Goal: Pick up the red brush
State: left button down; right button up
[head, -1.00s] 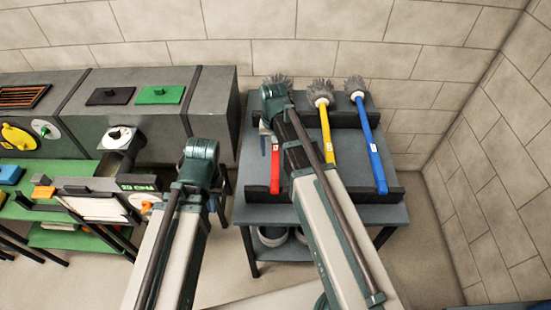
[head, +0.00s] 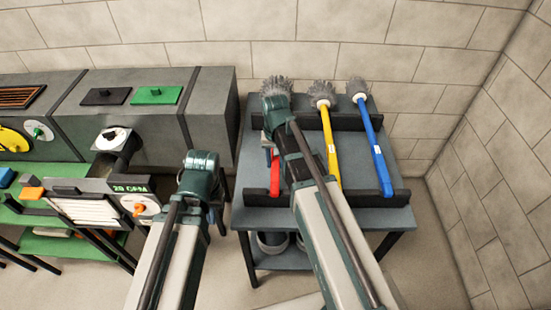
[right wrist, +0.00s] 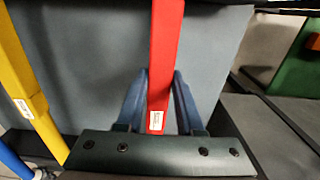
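The red brush's handle (head: 275,180) lies on the rack, leftmost of three brushes; its grey bristle head (head: 275,86) shows at the back. My right arm covers part of it. In the right wrist view, the red handle (right wrist: 163,60) runs between the two blue fingers of my right gripper (right wrist: 161,80). One finger stands on each side, with narrow gaps near the finger bases, so the gripper looks open around the handle. Part of the handle is hidden behind the gripper body.
A yellow brush (head: 330,145) and a blue brush (head: 372,140) lie to the right on the same grey table (head: 330,215). A grey duct (head: 210,110) stands close on the left, with a green bench (head: 60,225) in front. Walls stand behind and at right.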

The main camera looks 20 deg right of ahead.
grip_shut()
dwell(1.0)
